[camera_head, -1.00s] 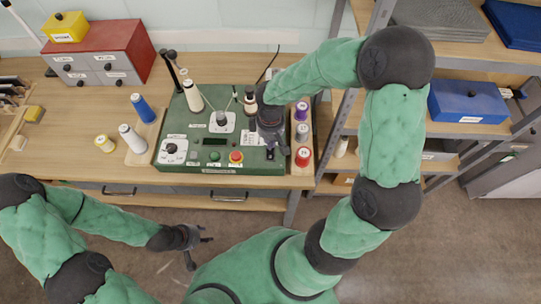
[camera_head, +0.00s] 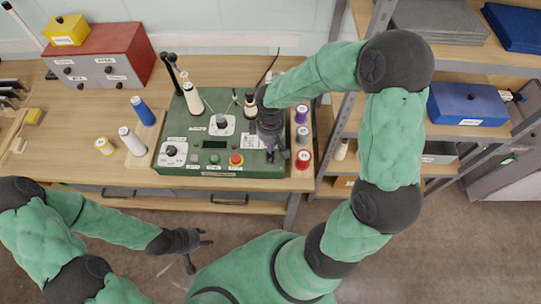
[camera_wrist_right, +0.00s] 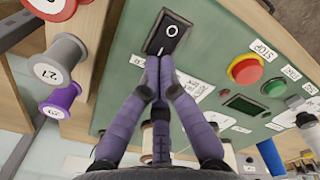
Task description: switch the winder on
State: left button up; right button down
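The winder is a green control box (camera_head: 222,166) on the workbench. Its black rocker switch (camera_wrist_right: 168,32) shows at the top middle of the right wrist view, with a white O mark. My right gripper (camera_wrist_right: 158,66) has its fingers drawn together, with nothing between them. Its fingertips are at the lower end of the switch; I cannot tell whether they touch it. In the head view my right gripper (camera_head: 276,150) is over the box's right end and partly hides the switch area. My left gripper (camera_head: 202,250) is in front of the bench, fingers spread and empty.
A red stop button (camera_head: 236,159) and a green button (camera_head: 214,158) are left of the switch. Purple, grey and red spools (camera_head: 303,158) stand on a board close to the right. Cones and a blue spool (camera_head: 143,108) stand left of the box.

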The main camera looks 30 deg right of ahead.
jog(key=shift+f+b, duration=1.05)
jog(key=shift+f, duration=0.2)
dwell(1.1)
jog(key=shift+r, duration=0.15)
jog(key=shift+r+p, duration=2.85)
jog(key=shift+r, duration=0.6)
jog(key=shift+f, duration=0.1)
